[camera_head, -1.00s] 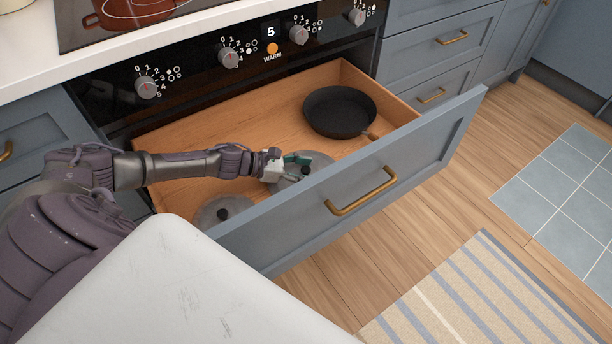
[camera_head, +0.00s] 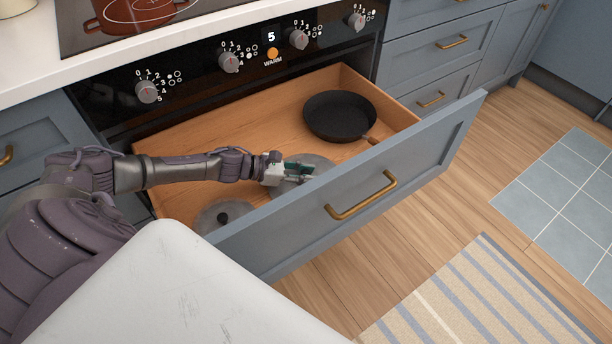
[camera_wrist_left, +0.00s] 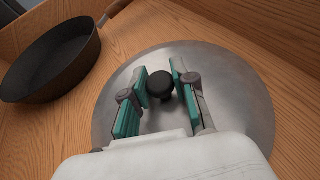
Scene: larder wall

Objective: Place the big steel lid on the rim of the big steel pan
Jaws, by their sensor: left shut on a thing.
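A round steel lid (camera_head: 319,161) with a black knob (camera_wrist_left: 160,84) lies in the open drawer. It also fills the middle of the left wrist view (camera_wrist_left: 240,95). My left gripper (camera_head: 301,171) reaches down over this lid and is shut on its knob, with a teal-padded finger on each side. A second steel lid (camera_head: 222,214) with a dark knob lies to the left in the drawer, partly hidden by the drawer front. I cannot tell for sure which lid is bigger. No big steel pan shows. My right gripper is not in view.
A black frying pan (camera_head: 340,115) lies in the drawer's far right part. The wooden drawer (camera_head: 215,130) is pulled out below the oven panel, its blue front (camera_head: 400,160) rising in front of the lids. A red pot (camera_head: 130,12) stands on the hob above.

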